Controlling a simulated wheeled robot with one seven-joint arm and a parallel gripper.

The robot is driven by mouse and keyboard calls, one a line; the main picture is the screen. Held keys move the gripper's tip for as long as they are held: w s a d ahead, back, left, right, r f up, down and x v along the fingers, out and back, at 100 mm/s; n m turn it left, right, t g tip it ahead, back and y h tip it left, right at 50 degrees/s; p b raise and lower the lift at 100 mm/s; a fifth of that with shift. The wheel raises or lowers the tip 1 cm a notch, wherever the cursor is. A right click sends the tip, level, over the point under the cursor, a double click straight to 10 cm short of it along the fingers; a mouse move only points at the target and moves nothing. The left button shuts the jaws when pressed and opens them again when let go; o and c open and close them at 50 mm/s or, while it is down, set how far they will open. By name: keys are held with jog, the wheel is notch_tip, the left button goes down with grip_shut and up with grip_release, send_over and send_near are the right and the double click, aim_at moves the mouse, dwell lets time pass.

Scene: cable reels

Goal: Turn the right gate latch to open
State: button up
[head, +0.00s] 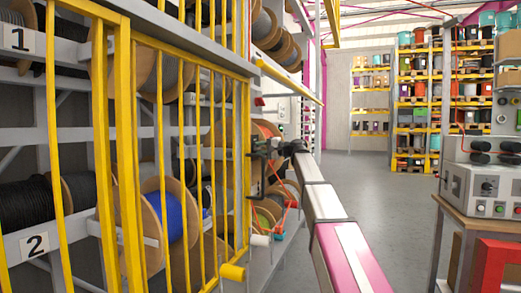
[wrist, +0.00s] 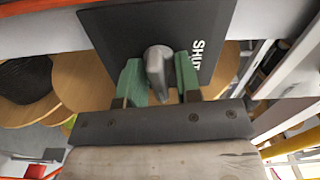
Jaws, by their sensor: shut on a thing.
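The latch (wrist: 157,58) is a grey rounded handle on a dark plate (wrist: 120,30) in the wrist view. White lettering on the plate's right side reads "SHUT", partly cut off by a finger. My gripper (wrist: 159,80) has green fingers on both sides of the handle and is shut on it. In the head view my gripper (head: 262,148) reaches the right edge of the yellow gate (head: 180,55). There the handle is too small and covered to make out. The gate's bars stand in front of the reel rack.
Cable reels, one with blue cable (head: 168,212), sit behind the bars. A yellow bar (head: 290,82) juts out above my arm. A bench with a control box (head: 480,188) stands at right. The grey aisle floor (head: 375,200) between is clear.

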jog(key=shift+m, duration=0.6)
jog(key=o, duration=0.6)
jog(key=shift+c, duration=0.2)
jog(key=shift+d, duration=0.1)
jog(key=v, duration=1)
jog(key=shift+s+d, duration=0.15)
jog(key=shift+d, duration=0.1)
jog(key=shift+f, duration=0.1)
